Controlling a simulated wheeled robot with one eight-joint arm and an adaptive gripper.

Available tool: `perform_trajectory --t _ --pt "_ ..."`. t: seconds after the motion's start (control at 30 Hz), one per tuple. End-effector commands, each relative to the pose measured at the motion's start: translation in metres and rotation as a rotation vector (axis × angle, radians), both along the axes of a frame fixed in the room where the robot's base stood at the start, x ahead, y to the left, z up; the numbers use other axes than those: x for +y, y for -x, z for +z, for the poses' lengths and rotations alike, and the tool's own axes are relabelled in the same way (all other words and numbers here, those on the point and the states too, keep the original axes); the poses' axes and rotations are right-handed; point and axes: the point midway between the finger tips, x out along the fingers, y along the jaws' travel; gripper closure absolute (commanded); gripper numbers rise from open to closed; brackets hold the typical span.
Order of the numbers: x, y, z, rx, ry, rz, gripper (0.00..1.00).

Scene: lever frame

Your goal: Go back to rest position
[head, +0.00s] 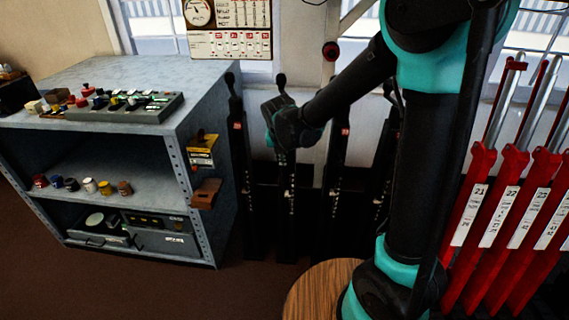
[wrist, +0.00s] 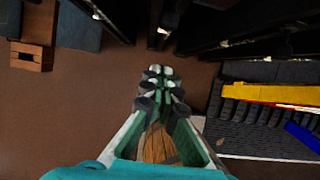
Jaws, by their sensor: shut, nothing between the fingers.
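My gripper (wrist: 160,72) shows in the wrist view with its dark-padded fingers together and nothing between them. Dark floor lies beyond its tips. In the head view, my black and teal arm crosses the picture from the upper right and its wrist end is in front of the row of black levers. A black lever (head: 234,98) stands upright at the left of the row, beside the grey shelf. Another lever (head: 281,82) rises just behind my wrist end. My fingers are hard to make out in the head view, and I cannot tell whether they touch a lever.
A grey shelf unit (head: 95,140) with a control box (head: 120,108) and small knobs stands at the left. Red numbered levers (head: 480,180) stand at the right. A small wooden block (wrist: 32,55) shows in the wrist view.

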Motion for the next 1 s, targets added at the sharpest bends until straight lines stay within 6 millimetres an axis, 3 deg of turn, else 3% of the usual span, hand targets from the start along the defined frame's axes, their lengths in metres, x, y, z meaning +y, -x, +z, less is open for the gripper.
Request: perform_trajectory --t 0.3,0.57,0.77,1.0 --pt "0.001 0.018 0.043 0.000 -0.001 0.001 1.00" --pt "-0.008 0.024 0.053 0.001 -0.022 -0.058 1.00" --pt "-0.059 0.036 0.045 0.006 -0.177 -0.459 1.00" --pt "-0.131 0.068 0.027 0.006 -0.436 -1.129 1.00"
